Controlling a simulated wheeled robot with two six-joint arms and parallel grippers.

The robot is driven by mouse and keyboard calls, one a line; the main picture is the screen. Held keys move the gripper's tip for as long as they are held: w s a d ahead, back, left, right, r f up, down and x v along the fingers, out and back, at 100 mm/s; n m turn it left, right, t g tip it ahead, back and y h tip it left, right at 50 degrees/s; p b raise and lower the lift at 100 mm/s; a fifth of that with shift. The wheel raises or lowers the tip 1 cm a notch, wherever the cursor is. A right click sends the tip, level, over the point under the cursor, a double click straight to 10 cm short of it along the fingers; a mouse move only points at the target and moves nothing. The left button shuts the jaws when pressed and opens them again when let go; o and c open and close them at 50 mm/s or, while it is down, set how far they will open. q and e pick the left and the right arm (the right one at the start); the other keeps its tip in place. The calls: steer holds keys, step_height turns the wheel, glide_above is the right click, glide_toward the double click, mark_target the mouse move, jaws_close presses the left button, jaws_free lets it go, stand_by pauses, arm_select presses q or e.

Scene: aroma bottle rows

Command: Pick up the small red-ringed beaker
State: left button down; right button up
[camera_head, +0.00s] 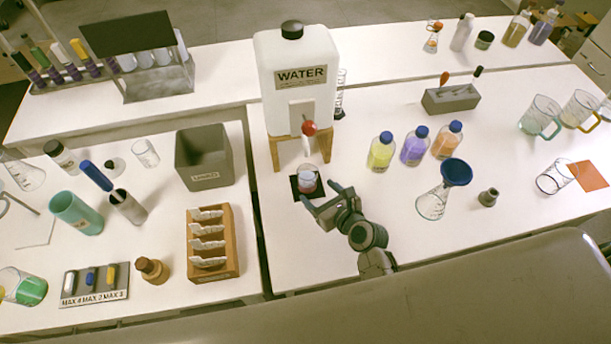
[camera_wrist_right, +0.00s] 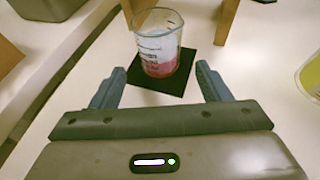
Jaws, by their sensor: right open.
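The small beaker (camera_head: 307,180) stands upright on a black square mat (camera_head: 297,193), under the red-knobbed tap of the water tank (camera_head: 292,85). In the right wrist view the beaker (camera_wrist_right: 158,45) is clear glass with dark markings and a red band near its base. My right gripper (camera_head: 325,196) is open just in front of the beaker. In the wrist view its two fingers (camera_wrist_right: 156,88) are spread to either side, short of the beaker and not touching it. My left gripper is not in view.
Yellow, purple and orange bottles (camera_head: 415,149) stand to the right of the tank. A flask with a blue funnel (camera_head: 432,203) is right of my right arm. A grey bin (camera_head: 203,158) and a wooden rack (camera_head: 234,253) stand to the left, across a gap between tables.

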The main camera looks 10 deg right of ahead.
mark_target(312, 186)
steer(key=shift+x, duration=0.9)
steer(key=x, duration=0.4)
steer(key=shift+w+a+p, duration=0.15)
steer(key=shift+w+p, duration=0.1)
steer(key=shift+p, duration=0.15)
steer(key=shift+w+a+f, duration=0.15)
steer(key=shift+w+f, duration=0.05)
steer(key=shift+w, duration=0.2)
steer(key=shift+s, duration=0.1)
steer(key=c, duration=1)
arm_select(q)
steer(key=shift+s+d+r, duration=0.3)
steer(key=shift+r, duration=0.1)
arm_select(e)
steer(key=shift+c, duration=0.6)
steer(key=shift+r, duration=0.15)
